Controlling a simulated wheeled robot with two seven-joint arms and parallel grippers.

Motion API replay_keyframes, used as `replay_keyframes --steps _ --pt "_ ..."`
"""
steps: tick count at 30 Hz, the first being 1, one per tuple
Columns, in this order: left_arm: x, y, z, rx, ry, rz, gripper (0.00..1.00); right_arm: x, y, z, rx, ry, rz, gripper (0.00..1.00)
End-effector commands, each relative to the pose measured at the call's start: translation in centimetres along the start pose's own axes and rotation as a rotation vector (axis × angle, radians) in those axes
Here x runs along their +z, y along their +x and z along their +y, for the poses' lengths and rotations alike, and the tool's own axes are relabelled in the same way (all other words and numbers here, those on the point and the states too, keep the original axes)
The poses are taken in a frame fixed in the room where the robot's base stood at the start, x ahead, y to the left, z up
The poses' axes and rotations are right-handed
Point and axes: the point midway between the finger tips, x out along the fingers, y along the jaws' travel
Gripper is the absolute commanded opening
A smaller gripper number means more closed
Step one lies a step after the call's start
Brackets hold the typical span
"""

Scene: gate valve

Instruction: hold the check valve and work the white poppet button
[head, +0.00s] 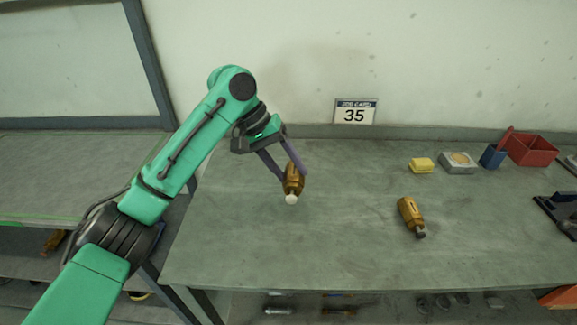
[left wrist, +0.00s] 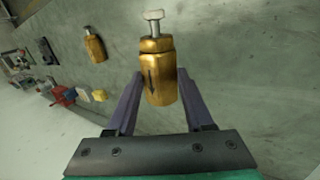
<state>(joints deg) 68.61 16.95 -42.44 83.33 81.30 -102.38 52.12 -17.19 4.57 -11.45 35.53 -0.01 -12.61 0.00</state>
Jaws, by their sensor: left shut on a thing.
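A brass check valve (head: 293,180) is held between the purple fingers of my left gripper (head: 282,173), over the left part of the table. Its white poppet button (head: 291,199) points down toward the table in the head view. In the left wrist view the valve (left wrist: 158,75) sits between the two fingers, with a dark arrow on its body. The white button (left wrist: 154,15) stands out at the far end on a grey stem, clear of the fingers. Whether the valve touches the table I cannot tell. My right gripper is not in view.
A second brass valve (head: 409,212) with a dark end lies on the table to the right. A yellow block (head: 421,165), a grey tin (head: 458,162), a blue cup (head: 492,157) and a red bin (head: 533,149) stand at the back right. The table's middle is clear.

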Motion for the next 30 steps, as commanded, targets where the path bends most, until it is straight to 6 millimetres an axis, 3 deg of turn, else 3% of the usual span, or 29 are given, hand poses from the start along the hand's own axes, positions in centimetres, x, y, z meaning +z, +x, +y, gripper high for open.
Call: replay_keyframes --steps 30 --pt "0.0 1.7 -0.9 0.001 0.001 0.001 0.0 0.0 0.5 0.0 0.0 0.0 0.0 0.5"
